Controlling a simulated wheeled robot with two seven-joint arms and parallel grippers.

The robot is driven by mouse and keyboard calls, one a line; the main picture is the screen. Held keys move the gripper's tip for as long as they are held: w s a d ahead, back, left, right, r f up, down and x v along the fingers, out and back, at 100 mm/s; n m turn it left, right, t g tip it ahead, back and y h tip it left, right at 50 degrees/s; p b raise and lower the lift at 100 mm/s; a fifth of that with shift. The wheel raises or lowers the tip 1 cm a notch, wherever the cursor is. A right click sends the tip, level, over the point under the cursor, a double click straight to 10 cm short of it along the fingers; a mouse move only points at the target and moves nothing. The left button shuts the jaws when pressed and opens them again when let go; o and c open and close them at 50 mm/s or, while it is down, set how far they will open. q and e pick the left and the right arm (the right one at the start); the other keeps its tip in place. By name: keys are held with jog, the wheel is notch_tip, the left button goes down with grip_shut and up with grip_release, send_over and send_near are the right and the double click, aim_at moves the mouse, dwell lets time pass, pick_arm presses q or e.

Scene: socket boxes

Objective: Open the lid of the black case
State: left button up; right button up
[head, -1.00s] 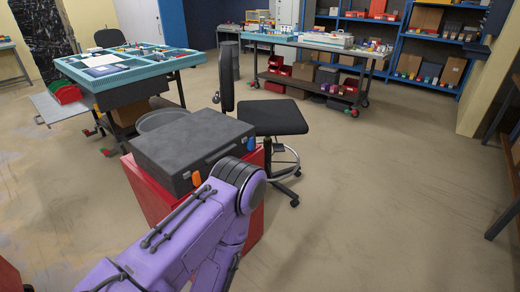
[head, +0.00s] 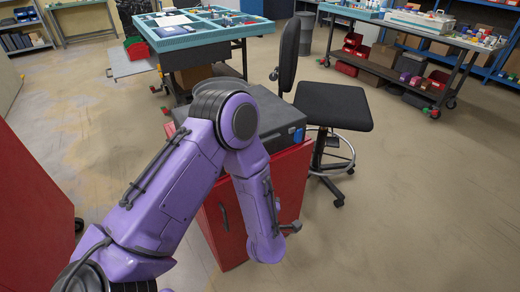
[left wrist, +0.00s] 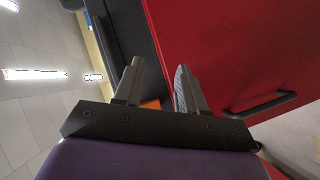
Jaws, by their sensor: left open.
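The black case (head: 276,114) lies shut on top of a red cabinet (head: 292,178); my left arm covers its left part in the head view. A blue latch (head: 298,135) shows at its right front. In the left wrist view the dark side of the case (left wrist: 133,38) runs beyond the fingers, and an orange latch (left wrist: 151,104) shows low between them. My left gripper (left wrist: 157,72) is open and empty, close to the case and the cabinet front; I cannot tell whether it touches them. My right gripper is not in view.
A black swivel chair (head: 335,108) stands right of the cabinet. A teal-topped table (head: 190,42) with trays is behind. Another red cabinet (head: 35,215) is at the left edge. A workbench (head: 410,30) stands at the back right. Floor on the right is clear.

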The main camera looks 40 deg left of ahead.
pick_arm(q)
jog(key=w+r+n+y, duration=0.3)
jog(key=r+n+y, duration=0.1)
jog(key=r+n, duration=0.25)
jog(key=p+x, duration=0.1)
jog(key=x, duration=1)
jog(key=shift+r+p, duration=0.35)
jog(key=shift+r, duration=0.05)
grip_shut()
